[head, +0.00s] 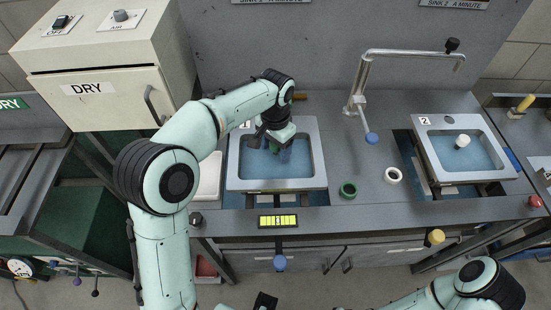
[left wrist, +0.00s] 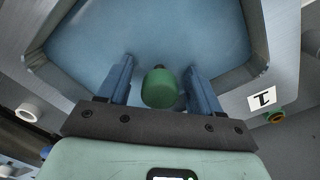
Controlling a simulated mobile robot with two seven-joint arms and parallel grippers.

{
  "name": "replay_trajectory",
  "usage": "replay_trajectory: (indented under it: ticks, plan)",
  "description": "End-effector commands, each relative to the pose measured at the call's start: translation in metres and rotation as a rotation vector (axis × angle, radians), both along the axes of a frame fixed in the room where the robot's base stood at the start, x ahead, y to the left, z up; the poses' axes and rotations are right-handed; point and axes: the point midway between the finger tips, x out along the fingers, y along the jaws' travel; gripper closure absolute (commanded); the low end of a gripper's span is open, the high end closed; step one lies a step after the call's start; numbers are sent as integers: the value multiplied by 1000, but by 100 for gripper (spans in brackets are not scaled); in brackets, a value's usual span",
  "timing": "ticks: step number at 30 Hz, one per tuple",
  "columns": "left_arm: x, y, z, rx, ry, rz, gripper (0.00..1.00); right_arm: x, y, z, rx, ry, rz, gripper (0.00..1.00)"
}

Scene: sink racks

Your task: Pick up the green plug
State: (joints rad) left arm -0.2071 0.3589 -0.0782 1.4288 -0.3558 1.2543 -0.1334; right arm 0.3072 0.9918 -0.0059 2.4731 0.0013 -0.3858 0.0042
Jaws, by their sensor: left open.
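The green plug (left wrist: 160,90) stands in the blue basin of sink 1, with a dark top. In the left wrist view it is between the two blue fingers of my left gripper (left wrist: 159,66), with a gap on each side. The fingers are open and do not appear to touch it. In the head view my left gripper (head: 272,143) reaches down into sink 1 (head: 277,184), and the plug is mostly hidden there. My right arm shows at the bottom right of the head view, but I cannot make out its gripper.
Sink 2 (head: 447,176) holds a white plug (head: 462,141). The basin walls surround my left gripper.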

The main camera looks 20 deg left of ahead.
Motion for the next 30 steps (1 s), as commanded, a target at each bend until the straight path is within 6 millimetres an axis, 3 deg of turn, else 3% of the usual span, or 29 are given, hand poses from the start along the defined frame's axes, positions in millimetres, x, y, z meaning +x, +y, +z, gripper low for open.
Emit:
replay_trajectory:
  ticks: [2, 6, 8, 20, 26, 30]
  plan:
    - [0, 0, 0, 0, 0, 0, 35, 0, 0, 0, 0, 0, 0, 100]
    - [0, 0, 1, 0, 0, 0, 81, 0, 0, 0, 0, 0, 0, 100]
    - [0, 0, 1, 0, 0, 0, 96, 0, 0, 0, 0, 0, 0, 100]
    - [0, 0, 7, 0, -1, 0, 96, 1, 0, 2, 0, -1, 0, 100]
    - [1, -1, 33, -1, -5, -1, 96, 3, 0, 7, 0, -4, 0, 100]
    - [1, -1, 67, -2, -8, -1, 96, 8, 0, 16, 0, -9, 0, 100]
